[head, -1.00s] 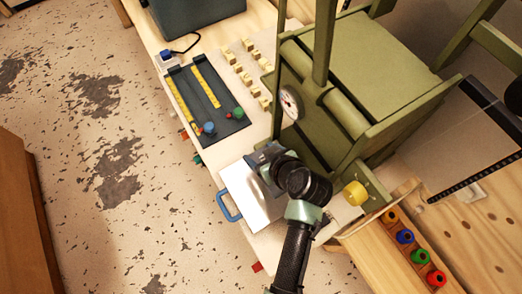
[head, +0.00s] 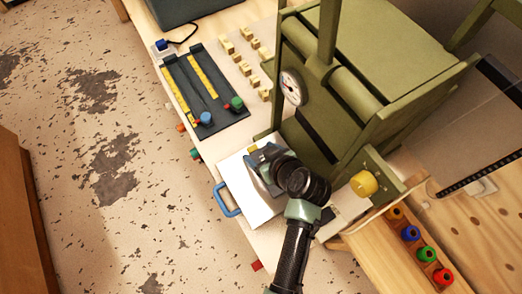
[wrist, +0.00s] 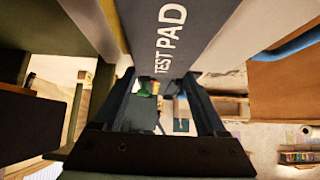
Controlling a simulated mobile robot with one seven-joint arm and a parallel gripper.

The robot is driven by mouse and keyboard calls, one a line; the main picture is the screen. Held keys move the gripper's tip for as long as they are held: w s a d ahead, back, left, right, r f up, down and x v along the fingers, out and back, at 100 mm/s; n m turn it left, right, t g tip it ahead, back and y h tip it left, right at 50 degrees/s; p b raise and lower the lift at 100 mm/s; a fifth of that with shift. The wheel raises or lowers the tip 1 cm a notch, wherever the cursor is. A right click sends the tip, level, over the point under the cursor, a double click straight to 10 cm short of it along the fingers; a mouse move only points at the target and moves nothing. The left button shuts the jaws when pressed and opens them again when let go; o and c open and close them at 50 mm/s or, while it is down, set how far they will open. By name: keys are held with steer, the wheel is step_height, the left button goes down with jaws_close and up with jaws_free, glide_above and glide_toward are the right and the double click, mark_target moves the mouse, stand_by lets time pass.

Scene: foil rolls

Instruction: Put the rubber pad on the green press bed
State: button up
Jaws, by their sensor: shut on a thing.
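The rubber pad (wrist: 190,40) is a dark grey slab with white "TEST PAD" lettering in the wrist view. My gripper (wrist: 160,82) is shut on it, with a dark finger on either side. In the head view my gripper (head: 262,165) is above the white plate with the blue handle, just in front of the green press (head: 325,110). My wrist hides part of the pad there. The press bed cannot be made out clearly; the frame and my wrist cover the low front of the press.
The white plate (head: 236,176) has a blue handle (head: 226,200) at the bench edge. A dark tray (head: 222,120) with yellow strips and small wooden blocks (head: 243,68) lie farther back. A yellow knob (head: 363,184) juts from the press. Coloured knobs (head: 410,234) stand at right.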

steer(key=shift+f+b, duration=0.45)
steer(key=shift+f, duration=0.05)
steer(key=o, duration=1.5)
step_height(320, 180, up, 10)
steer(key=shift+f, duration=0.25)
steer(key=shift+r, duration=0.25)
